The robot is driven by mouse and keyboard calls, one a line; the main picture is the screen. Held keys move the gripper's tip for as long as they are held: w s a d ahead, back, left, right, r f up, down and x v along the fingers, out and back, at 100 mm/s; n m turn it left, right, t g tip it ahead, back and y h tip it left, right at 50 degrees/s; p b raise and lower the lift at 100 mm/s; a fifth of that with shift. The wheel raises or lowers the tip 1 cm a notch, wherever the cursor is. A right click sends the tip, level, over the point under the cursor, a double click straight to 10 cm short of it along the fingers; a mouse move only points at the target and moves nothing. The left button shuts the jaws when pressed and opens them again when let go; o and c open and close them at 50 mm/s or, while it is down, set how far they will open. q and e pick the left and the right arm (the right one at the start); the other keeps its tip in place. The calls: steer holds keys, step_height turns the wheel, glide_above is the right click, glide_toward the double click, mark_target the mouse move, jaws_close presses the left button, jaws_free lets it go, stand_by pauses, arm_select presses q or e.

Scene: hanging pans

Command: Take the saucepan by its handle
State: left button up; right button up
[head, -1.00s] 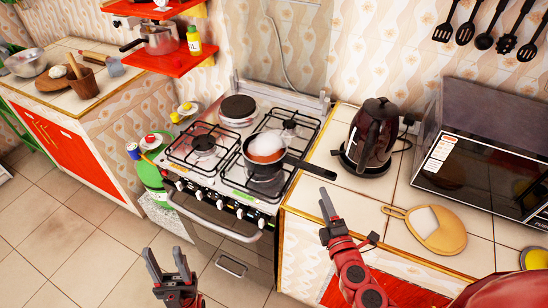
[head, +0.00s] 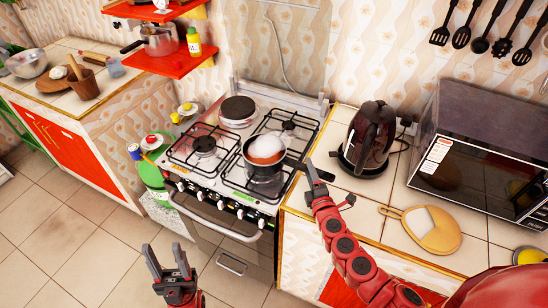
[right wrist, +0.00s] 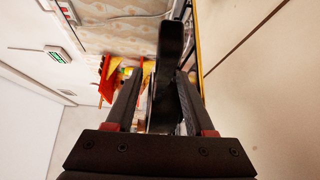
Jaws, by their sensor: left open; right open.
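The dark saucepan (head: 262,168) stands on the front right burner of the stove, with a white, cloudy mass above its brown contents. Its black handle (head: 294,162) points right, toward the counter. My right gripper (head: 322,182) is open at the handle's outer end. In the right wrist view, a black bar that looks like the handle (right wrist: 168,70) runs between the open fingers (right wrist: 157,100); whether they touch it I cannot tell. My left gripper (head: 168,262) is open and empty, low in front of the stove, over the floor.
A dark kettle (head: 370,140) stands on the counter just right of the handle. A round board (head: 434,230) and a microwave (head: 480,170) are further right. Another pot (head: 160,40) sits on a red shelf (head: 165,62).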

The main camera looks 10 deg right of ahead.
steer(key=shift+w+f, duration=0.1)
steer(key=shift+w, duration=0.6)
jaws_close()
stand_by(1.0)
